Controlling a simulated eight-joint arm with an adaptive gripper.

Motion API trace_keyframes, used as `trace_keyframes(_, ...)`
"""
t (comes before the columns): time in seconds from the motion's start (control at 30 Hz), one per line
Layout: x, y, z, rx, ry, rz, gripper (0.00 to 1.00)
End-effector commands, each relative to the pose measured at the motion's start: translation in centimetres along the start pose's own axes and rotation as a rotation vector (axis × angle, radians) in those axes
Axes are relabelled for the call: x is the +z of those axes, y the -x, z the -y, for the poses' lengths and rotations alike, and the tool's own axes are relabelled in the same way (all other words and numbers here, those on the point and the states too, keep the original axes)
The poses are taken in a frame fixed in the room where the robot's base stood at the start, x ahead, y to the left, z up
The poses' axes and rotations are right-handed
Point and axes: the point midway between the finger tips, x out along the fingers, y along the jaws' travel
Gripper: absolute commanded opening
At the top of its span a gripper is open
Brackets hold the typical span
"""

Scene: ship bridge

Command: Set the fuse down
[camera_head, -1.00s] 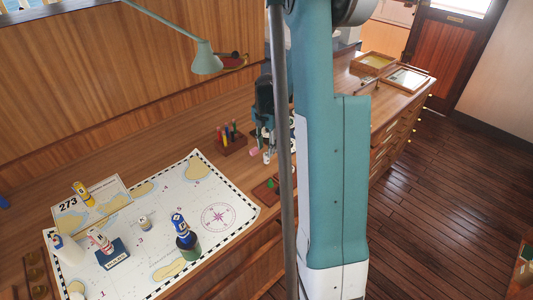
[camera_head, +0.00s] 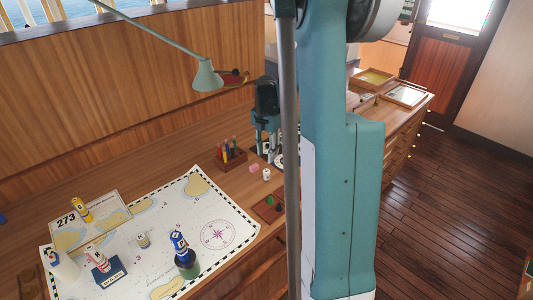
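My gripper (camera_head: 266,153) points down over the desk, right of the pen holder and partly beside my own column. Its two fingers look apart, with nothing clear between them. A small white cylinder (camera_head: 266,174) stands on the desk just below the fingertips, and a small pink piece (camera_head: 254,168) lies left of it. Which thing is the fuse cannot be told for sure.
The chart (camera_head: 205,205) covers the desk's front left. A pen holder (camera_head: 231,156) stands left of my gripper, a dark red tray (camera_head: 270,207) in front. A black-and-white item (camera_head: 281,160) is partly hidden behind it. A lamp (camera_head: 207,77) overhangs the desk.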

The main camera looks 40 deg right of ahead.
Motion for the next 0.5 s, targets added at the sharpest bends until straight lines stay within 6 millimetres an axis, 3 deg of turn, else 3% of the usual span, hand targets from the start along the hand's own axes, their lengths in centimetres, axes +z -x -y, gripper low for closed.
trace_keyframes(0.5, -0.34, 0.27, -0.07, 0.003, -0.009, 0.003, 0.33)
